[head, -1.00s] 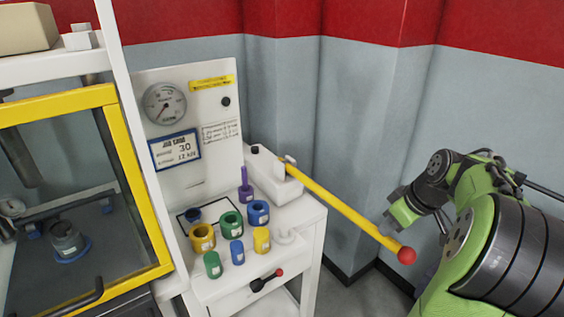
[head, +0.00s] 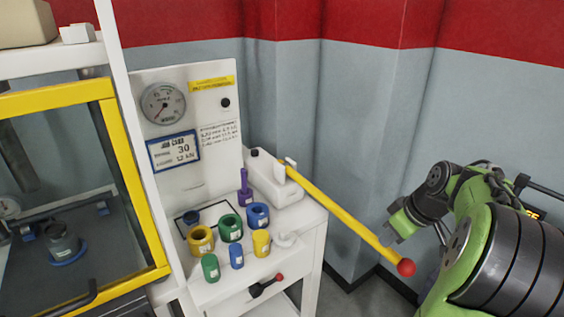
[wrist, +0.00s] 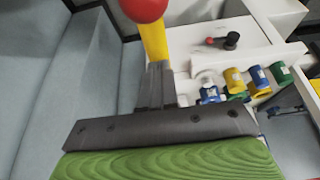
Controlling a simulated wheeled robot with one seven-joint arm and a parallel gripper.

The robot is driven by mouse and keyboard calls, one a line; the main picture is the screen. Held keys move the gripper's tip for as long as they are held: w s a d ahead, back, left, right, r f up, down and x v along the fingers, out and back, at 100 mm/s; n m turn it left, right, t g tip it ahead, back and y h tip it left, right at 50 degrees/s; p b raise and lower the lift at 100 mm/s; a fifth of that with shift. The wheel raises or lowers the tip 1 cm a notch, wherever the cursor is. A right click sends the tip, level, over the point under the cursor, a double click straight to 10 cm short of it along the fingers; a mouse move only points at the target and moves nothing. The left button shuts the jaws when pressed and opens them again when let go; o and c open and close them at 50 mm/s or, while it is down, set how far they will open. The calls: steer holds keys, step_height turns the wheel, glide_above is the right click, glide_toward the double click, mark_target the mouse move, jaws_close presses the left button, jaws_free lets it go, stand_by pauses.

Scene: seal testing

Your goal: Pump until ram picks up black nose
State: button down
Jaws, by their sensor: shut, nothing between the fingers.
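The yellow pump lever (head: 345,222) slopes down to the right from the white pump block (head: 273,180) and ends in a red ball (head: 406,268). My gripper (head: 393,233) is shut and empty, just above the lever near the ball. In the wrist view, the closed fingertips (wrist: 157,75) overlap the yellow lever (wrist: 155,42) below its red ball (wrist: 143,6); contact is not certain. Behind the yellow-framed guard (head: 140,190), a dark cylinder (head: 62,238) stands on a blue base. The ram's lower end and black nose cannot be clearly made out.
The white bench (head: 309,222) carries several coloured cups, including a yellow one (head: 201,239), and a purple pin (head: 244,188). A pressure gauge (head: 164,104) is on the upright panel. A red-knobbed black handle (head: 267,285) is on the bench front. Walls stand close behind the lever.

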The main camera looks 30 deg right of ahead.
mark_target(388, 248)
steer(key=shift+s+f+b, duration=0.1)
steer(key=shift+f+b, duration=1.3)
steer(key=shift+f, duration=0.45)
step_height(388, 248, up, 14)
steer(key=p, duration=1.3)
steer(key=shift+w+f, duration=0.2)
steer(key=shift+w, duration=0.05)
steer(key=shift+f, duration=0.1)
steer(key=shift+s+f+b, duration=0.15)
steer(key=shift+f+b, duration=2.8)
steer(key=shift+f, duration=0.45)
steer(key=shift+s+f+b, duration=0.1)
steer(key=shift+f+b, duration=2.8)
steer(key=shift+f, duration=0.55)
